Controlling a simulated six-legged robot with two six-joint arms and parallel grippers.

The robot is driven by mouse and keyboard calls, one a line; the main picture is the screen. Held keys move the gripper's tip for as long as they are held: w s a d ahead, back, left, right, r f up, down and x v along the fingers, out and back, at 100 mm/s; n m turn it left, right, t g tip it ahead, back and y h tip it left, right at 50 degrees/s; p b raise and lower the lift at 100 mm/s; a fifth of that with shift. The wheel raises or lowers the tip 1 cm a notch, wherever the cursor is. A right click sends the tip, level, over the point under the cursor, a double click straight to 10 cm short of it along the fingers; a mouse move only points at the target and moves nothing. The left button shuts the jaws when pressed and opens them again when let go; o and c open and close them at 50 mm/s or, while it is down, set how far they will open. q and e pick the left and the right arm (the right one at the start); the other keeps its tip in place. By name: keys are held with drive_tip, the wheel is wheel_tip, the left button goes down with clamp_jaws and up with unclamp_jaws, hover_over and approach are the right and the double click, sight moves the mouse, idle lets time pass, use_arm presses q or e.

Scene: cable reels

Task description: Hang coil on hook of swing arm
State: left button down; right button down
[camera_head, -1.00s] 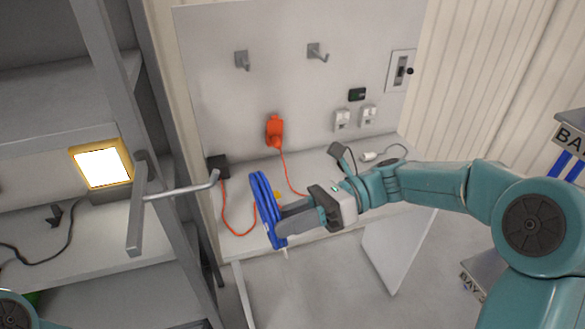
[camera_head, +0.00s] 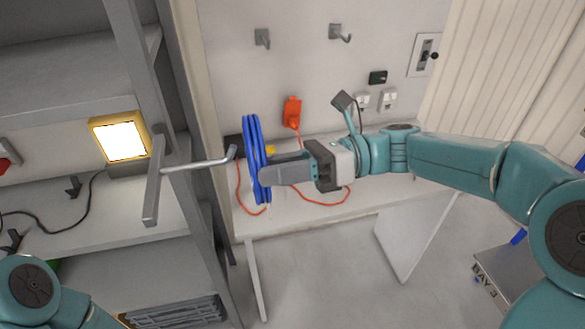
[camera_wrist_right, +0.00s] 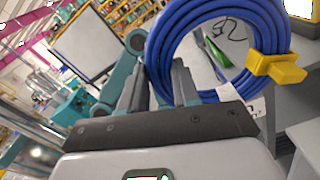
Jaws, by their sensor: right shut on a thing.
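The blue coil (camera_head: 257,160) hangs upright, seen nearly edge-on in the head view. My right gripper (camera_head: 270,172) is shut on its right side. The right wrist view shows the coil (camera_wrist_right: 163,45) as a ring with an open middle and a yellow clip (camera_wrist_right: 275,68). The grey swing arm (camera_head: 195,165) reaches right from the shelf post. Its upturned hook tip (camera_head: 233,152) is just left of the coil, with a small gap in the picture; depth between them is unclear. My left arm shows at the bottom left, but its gripper is out of view.
A lit yellow-framed lamp (camera_head: 122,139) stands on the shelf left of the swing arm. Behind the coil are a white bench (camera_head: 330,205), an orange plug (camera_head: 292,112) with cord, and two wall hooks (camera_head: 338,33). Open floor lies below.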

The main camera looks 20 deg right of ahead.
drive_tip(key=a+f+b, duration=0.2)
drive_tip(key=a+b, duration=0.2)
drive_tip(key=a, duration=0.3)
drive_tip(key=shift+a+f, duration=0.3)
drive_tip(key=shift+f, duration=0.05)
idle(0.5)
drive_tip(key=shift+c, duration=0.5)
unclamp_jaws()
drive_tip(key=d+p, duration=0.3)
drive_tip(key=d, duration=0.8)
drive_tip(key=shift+p, duration=0.35)
idle(0.5)
